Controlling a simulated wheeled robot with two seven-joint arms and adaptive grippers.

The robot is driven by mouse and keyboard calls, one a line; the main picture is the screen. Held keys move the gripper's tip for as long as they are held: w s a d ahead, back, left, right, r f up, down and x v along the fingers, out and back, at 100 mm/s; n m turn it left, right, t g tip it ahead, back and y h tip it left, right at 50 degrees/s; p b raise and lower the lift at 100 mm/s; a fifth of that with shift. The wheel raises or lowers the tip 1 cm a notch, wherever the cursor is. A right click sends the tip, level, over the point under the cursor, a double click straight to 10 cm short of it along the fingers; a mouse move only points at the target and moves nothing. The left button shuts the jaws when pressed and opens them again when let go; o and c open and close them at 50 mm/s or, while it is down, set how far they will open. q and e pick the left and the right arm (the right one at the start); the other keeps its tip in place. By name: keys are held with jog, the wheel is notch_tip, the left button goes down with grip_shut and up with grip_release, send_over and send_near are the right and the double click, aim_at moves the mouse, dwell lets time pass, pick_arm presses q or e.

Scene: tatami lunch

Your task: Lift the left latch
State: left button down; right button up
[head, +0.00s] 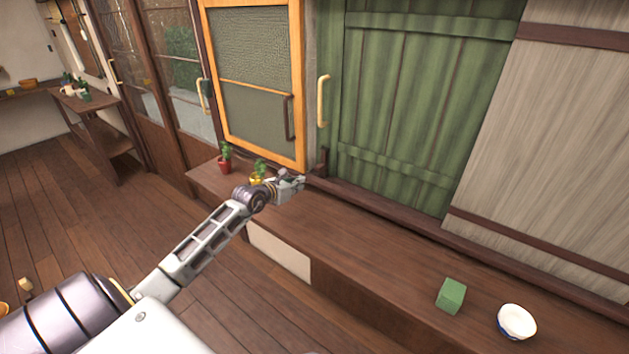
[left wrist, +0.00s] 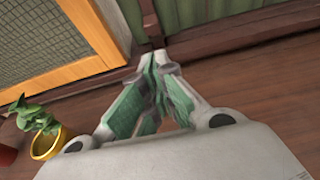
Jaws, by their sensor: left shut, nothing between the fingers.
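A small dark upright piece (head: 321,162), which may be the left latch, stands at the foot of the frame between the orange-framed window (head: 252,85) and the green plank door (head: 420,100). In the left wrist view a dark upright (left wrist: 149,25) rises just beyond my fingertips; I cannot tell if it is the same piece. My left gripper (head: 298,182) is shut and empty, low over the wooden ledge, just left of and below that piece. Its green-padded fingers (left wrist: 157,62) meet at the tips in the wrist view. Contact with the upright cannot be told. My right gripper is not in view.
A yellow-potted plant (head: 257,173) stands close to the left of my left gripper, also in the wrist view (left wrist: 45,142). A red-potted plant (head: 225,160) is farther left. A green block (head: 451,295) and a white-blue bowl (head: 516,322) sit on the ledge (head: 370,265) at right.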

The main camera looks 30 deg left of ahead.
aim_at(321, 168)
pick_arm(q)
jog(key=x, duration=0.8)
jog(key=shift+b+x, duration=0.35)
jog(key=shift+x, duration=0.5)
jog(key=shift+w+f, duration=0.1)
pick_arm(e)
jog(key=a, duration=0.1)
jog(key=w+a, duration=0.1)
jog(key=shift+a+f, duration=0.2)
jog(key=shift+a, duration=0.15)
